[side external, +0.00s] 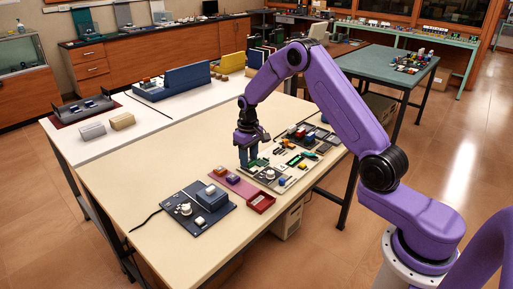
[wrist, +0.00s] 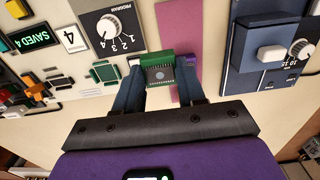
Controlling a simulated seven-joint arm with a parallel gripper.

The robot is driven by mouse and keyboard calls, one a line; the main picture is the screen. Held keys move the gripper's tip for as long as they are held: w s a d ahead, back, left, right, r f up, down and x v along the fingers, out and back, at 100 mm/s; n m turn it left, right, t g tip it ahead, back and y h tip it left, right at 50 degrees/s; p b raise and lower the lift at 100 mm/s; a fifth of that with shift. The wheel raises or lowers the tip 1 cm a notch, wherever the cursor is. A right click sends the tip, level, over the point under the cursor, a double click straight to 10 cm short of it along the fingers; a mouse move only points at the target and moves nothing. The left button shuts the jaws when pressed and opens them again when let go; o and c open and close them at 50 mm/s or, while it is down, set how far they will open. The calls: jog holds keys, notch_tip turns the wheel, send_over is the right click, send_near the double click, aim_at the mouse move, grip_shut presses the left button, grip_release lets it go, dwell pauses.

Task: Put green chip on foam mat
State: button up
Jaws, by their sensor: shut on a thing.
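My gripper (wrist: 160,85) is shut on the green chip (wrist: 161,74), a small green board with a dark square in its middle, held between its two blue fingers. In the side external view my gripper (side external: 249,160) points down over the table, and a bit of green shows by its fingertips. The foam mat seems to be the flat pink strip (wrist: 178,25), also visible in the side external view (side external: 240,187). In the wrist view the chip overlaps the mat's left edge. Its height above the surface is unclear.
A dark blue panel with a raised block and white knob (wrist: 301,48) lies right of the mat. A white-knob panel (wrist: 110,28) and a green socket outline (wrist: 103,73) lie to the left. A red tray (side external: 261,202) sits at the mat's near end.

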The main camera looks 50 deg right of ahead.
jog(key=shift+s+a+f, duration=0.4)
jog(key=shift+a+f, duration=0.2)
jog(key=shift+f, duration=0.4)
jog(key=shift+s+a+f, duration=0.35)
jog(key=shift+a+f, duration=0.3)
jog(key=shift+f, duration=0.35)
jog(key=shift+s+a+f, duration=0.4)
jog(key=shift+a+f, duration=0.2)
jog(key=shift+f, duration=0.4)
jog(key=shift+f, duration=0.65)
jog(key=o, duration=1.4)
jog(key=shift+r, duration=3.75)
